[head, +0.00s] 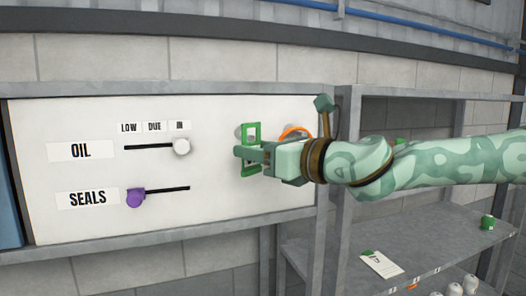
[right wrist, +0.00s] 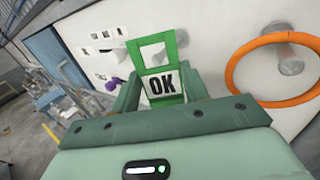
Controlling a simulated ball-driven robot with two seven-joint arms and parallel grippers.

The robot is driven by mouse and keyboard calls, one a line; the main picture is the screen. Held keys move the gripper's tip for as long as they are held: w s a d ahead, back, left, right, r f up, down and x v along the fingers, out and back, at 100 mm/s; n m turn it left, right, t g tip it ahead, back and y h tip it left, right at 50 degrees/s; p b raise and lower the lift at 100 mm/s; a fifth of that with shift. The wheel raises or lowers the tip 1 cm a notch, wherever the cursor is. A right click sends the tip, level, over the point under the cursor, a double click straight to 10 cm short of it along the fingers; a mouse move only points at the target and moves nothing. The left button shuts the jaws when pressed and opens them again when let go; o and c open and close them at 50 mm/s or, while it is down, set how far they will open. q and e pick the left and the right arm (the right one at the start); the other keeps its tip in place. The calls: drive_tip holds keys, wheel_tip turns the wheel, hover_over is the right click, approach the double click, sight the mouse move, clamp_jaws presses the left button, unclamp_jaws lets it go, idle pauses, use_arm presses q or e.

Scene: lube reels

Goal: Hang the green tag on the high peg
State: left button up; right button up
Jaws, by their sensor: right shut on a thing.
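A grey peg (right wrist: 184,50) shows through and beside the tag's window in the right wrist view. I cannot tell whether it passes through the window or stands behind it. A second peg (right wrist: 290,63) has an orange ring (right wrist: 236,75) around it. My left gripper is out of view.
The board carries an OIL slider with a white knob (head: 182,146) and a SEALS slider with a purple knob (head: 135,198). A grey shelf (head: 330,262) at the right holds a white card (head: 381,264), a green item (head: 487,222) and pale round things lower down.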

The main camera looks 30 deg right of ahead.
drive_tip(key=shift+w+d+f, duration=0.1)
drive_tip(key=shift+w+d, duration=0.1)
drive_tip(key=shift+w, duration=0.75)
drive_tip(key=shift+w+d+f, duration=0.1)
drive_tip(key=shift+w, duration=0.15)
drive_tip(key=shift+w+d+f+b, duration=0.1)
drive_tip(key=shift+w+f+b, duration=0.4)
drive_tip(key=shift+b, duration=0.45)
drive_tip(key=shift+r, duration=0.15)
drive_tip(key=o, duration=1)
drive_tip(key=shift+o, duration=0.2)
drive_tip(key=b+v, duration=0.6)
drive_tip(key=v, duration=1)
drive_tip(key=shift+s, duration=0.2)
